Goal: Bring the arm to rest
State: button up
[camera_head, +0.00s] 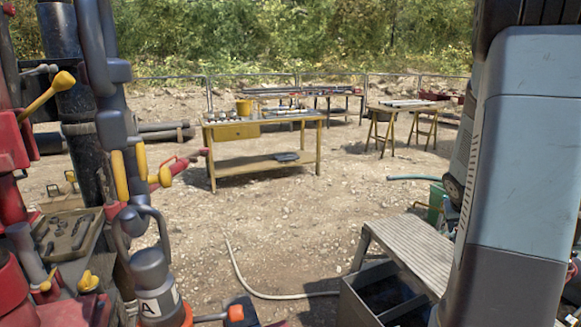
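I see no gripper fingers in this view, so I cannot tell whether my gripper is open or shut, or whether it holds anything. A large blue-grey and dark panel fills the right side, close to the camera. I cannot tell whether it is part of my arm, and it hides what lies behind it.
Red machinery, a black pipe (88,160) and a grey fitting marked "A" (158,285) crowd the left. A yellow workbench (265,165) and a trestle table (405,108) stand on gravel. A grey step (408,245), an open bin (352,300) and a pale hose (245,284) lie nearer.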

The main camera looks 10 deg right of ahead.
jog(key=s+a+r, duration=0.2)
jog(key=a+r, duration=0.6)
jog(key=a, duration=0.2)
jog(key=s+a+r+n+y, duration=0.2)
jog(key=s+a+r, duration=0.3)
jog(key=s+a, duration=0.3)
jog(key=s+a+r+n+t+y, duration=0.1)
jog(key=s+a+r+n+y, duration=0.1)
jog(key=s+a+r, duration=0.3)
jog(key=s+a+y, duration=0.1)
jog(key=s+a, duration=0.3)
jog(key=a, duration=0.7)
jog(key=shift+s+a+n+t, duration=0.2)
jog(key=shift+s+n+t, duration=0.1)
jog(key=shift+n, duration=0.1)
